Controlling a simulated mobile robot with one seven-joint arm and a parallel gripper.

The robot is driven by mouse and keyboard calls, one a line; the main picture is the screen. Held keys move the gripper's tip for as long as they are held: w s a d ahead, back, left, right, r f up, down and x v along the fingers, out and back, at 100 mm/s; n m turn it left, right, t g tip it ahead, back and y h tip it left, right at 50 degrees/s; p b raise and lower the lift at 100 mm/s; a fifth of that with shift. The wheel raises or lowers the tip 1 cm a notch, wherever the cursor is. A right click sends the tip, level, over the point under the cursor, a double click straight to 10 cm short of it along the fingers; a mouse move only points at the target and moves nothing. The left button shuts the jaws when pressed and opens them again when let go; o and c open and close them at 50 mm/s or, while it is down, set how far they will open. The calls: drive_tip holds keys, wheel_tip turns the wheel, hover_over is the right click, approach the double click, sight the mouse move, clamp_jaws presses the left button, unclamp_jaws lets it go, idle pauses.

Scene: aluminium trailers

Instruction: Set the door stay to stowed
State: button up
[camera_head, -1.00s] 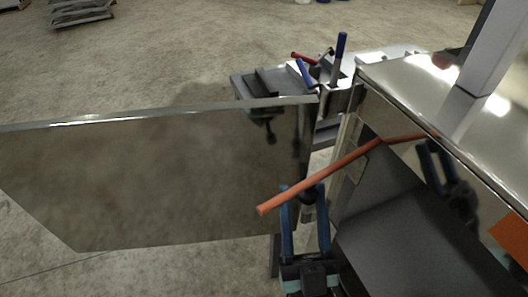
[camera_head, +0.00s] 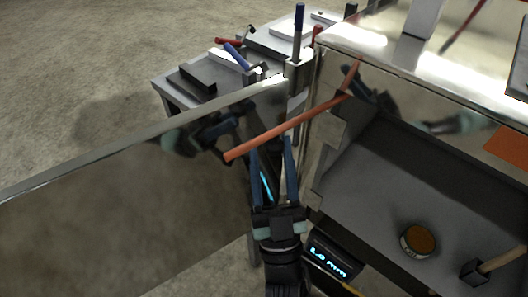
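The door stay is an orange-red rod (camera_head: 285,130). Its right end is by the upper corner of the trailer box opening, and its free end points left and slightly down. The shiny metal door (camera_head: 110,190) stands open to the left. My gripper (camera_head: 271,140) has two blue fingers spread apart, pointing up at the rod from below. The rod crosses the picture at the fingertips. I cannot tell whether they touch it. A reflection of my gripper shows in the door's face.
The open box (camera_head: 400,185) at right holds a round tin (camera_head: 418,240) and a wooden-handled tool (camera_head: 495,262). A grey bench (camera_head: 190,85) with blue- and red-handled tools stands behind the door. A blue-handled post (camera_head: 298,35) rises by the hinge corner. Concrete floor at left is clear.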

drive_tip(key=d+b+v, duration=0.1)
drive_tip(key=b+v, duration=0.6)
drive_tip(key=v, duration=0.8)
idle(1.1)
drive_tip(key=shift+w, duration=0.1)
drive_tip(key=shift+r, duration=0.1)
